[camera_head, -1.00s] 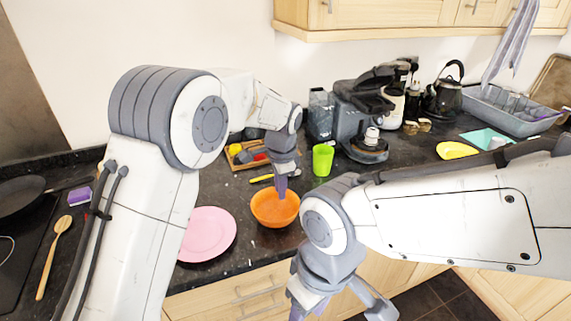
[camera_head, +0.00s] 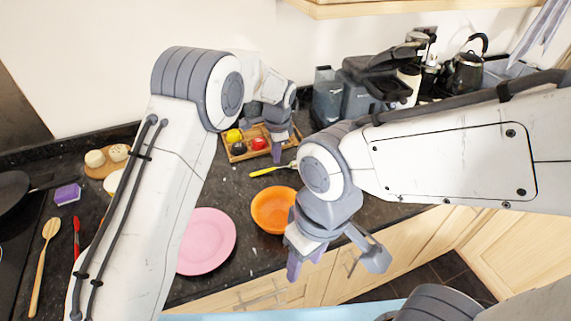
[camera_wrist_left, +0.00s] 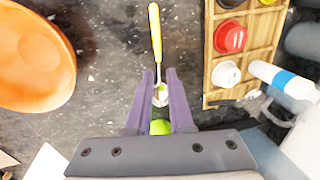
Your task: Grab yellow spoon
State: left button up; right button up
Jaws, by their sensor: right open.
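The yellow spoon (camera_head: 265,171) lies on the dark granite counter, with a yellow handle and a metal end. It also shows in the left wrist view (camera_wrist_left: 155,32), its metal end between my left fingers. My left gripper (camera_head: 277,152) is just above the spoon, at its metal end. In the left wrist view its purple fingers (camera_wrist_left: 159,75) are apart with a gap on both sides of the spoon. My right gripper (camera_head: 335,264) is open and empty in front of the counter's edge, lower right of the orange bowl.
The orange bowl (camera_head: 273,210) and pink plate (camera_head: 208,241) stand near the front edge. A wooden tray (camera_head: 236,157) with coloured pieces lies behind the spoon. A green thing (camera_wrist_left: 160,127) shows partly behind the left fingers. A kettle (camera_head: 468,72) stands at the back right.

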aim_at(276, 168)
pick_arm(q)
jog(key=shift+w+d+f, duration=0.1)
jog(key=shift+f, duration=0.3)
jog(key=f, duration=0.1)
jog(key=f+p, duration=0.1)
jog(key=f, duration=0.1)
jog(key=f+p, duration=0.1)
jog(key=shift+w+f, duration=0.35)
jog(key=shift+f, duration=0.3)
grip_shut()
